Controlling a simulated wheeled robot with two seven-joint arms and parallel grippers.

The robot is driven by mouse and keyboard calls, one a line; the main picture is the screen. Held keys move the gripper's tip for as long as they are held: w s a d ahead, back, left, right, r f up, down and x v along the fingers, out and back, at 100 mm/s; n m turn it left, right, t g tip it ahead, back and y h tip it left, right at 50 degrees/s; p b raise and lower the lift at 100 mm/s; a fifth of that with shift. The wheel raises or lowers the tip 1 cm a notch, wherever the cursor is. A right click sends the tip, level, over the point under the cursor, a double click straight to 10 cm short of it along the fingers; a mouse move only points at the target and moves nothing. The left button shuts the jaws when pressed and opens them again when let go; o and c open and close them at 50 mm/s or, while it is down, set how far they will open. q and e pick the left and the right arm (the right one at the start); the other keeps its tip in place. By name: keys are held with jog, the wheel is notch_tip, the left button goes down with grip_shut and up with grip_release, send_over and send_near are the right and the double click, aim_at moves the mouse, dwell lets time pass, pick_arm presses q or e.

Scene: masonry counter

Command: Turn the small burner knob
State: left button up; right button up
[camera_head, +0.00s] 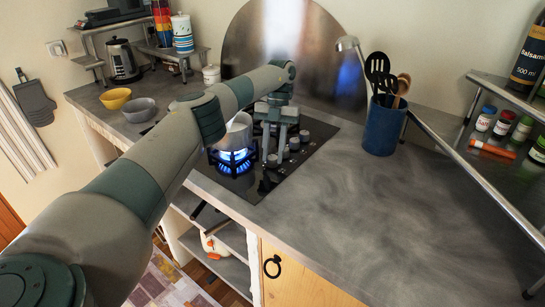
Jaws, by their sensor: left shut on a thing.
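My left gripper (274,156) reaches down over the black cooktop (246,188), with its fingers at the row of grey burner knobs (294,144). It is shut on one of these knobs, which its fingers largely hide. I cannot tell the held knob's angle, or whether it is the small burner's. Other knobs show just to the right of the fingers. A blue flame (235,155) burns on the front left burner, under a light metal pot (238,132). My right gripper is out of view.
A blue utensil holder (383,127) stands right of the cooktop. The counter (370,205) in front of it is clear. A yellow bowl (115,98) and grey bowl (139,109) sit at left. A spice rack (478,125) stands at right.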

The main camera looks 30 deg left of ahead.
pick_arm(q)
jog(key=shift+d+m+y, duration=0.1)
jog(key=shift+m+y, duration=0.3)
jog(key=shift+m, duration=0.6)
jog(key=m+y, duration=0.1)
jog(key=m, duration=0.1)
jog(key=shift+m, duration=0.3)
jog(key=m+y, duration=0.1)
jog(key=m, duration=0.2)
jog(key=shift+d+m, duration=0.15)
jog(key=shift+m, duration=0.25)
jog(key=m+y, duration=0.1)
jog(key=m, duration=0.1)
jog(key=shift+d+m+t, duration=0.1)
jog(key=shift+m+t, duration=0.2)
jog(key=shift+s+d+m+t+y, duration=0.1)
jog(key=shift+m+t+y, duration=0.35)
jog(key=shift+m, duration=0.95)
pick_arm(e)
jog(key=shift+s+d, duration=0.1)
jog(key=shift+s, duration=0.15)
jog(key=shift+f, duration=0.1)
pick_arm(q)
jog(key=o, duration=0.8)
